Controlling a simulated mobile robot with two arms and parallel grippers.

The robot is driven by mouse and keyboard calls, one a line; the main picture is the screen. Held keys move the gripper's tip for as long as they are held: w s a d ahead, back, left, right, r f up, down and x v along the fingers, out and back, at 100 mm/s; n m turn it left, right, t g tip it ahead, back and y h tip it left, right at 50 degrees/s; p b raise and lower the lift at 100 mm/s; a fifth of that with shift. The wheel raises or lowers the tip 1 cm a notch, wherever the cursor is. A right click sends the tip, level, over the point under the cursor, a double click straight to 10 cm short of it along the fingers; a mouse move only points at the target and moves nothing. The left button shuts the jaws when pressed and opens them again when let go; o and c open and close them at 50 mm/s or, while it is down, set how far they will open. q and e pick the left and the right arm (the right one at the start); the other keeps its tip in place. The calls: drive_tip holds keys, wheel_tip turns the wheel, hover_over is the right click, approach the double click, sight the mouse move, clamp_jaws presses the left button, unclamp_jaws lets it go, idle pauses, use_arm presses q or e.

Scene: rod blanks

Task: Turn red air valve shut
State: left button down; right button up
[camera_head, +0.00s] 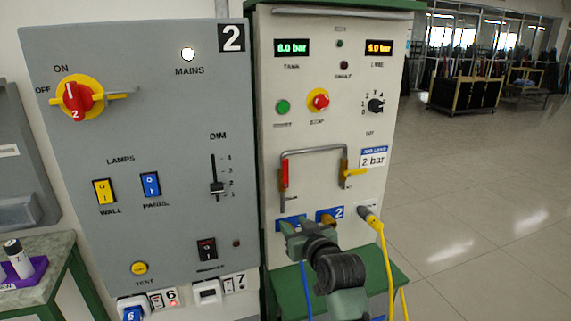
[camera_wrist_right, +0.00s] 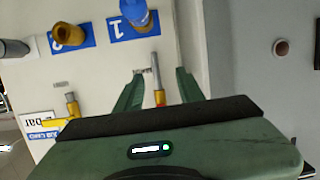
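The red air valve (camera_head: 285,175) sits on the left leg of a bent grey pipe (camera_head: 315,150) on the cream panel. Its red lever stands upright, in line with that leg. In the right wrist view, the red-orange lever (camera_wrist_right: 159,97) shows between the fingers of my right gripper (camera_wrist_right: 158,82), which are apart on either side of it. I cannot tell whether either finger touches it. In the head view, my right gripper (camera_head: 290,231) is below the valve, in front of the lower sockets. My left gripper is out of view.
A yellow valve (camera_head: 354,172) with a sideways lever is on the pipe's right leg. A blue fitting (camera_wrist_right: 135,12) and a brass fitting (camera_wrist_right: 68,35) sit close by. A yellow hose (camera_head: 386,255) hangs at right. A grey switch panel (camera_head: 130,130) stands at left.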

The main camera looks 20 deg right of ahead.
sight(286, 168)
wheel_tip(286, 168, up, 12)
drive_tip(key=w+t, duration=0.2)
drive_tip(key=t, duration=0.1)
drive_tip(key=w, duration=0.2)
drive_tip(key=w+p, duration=0.1)
drive_tip(key=w, duration=0.4)
drive_tip(key=shift+d+r+p, duration=0.1)
drive_tip(key=shift+d+p, duration=0.2)
drive_tip(key=shift+p, duration=0.05)
drive_tip(key=shift+w, duration=0.45)
clamp_jaws()
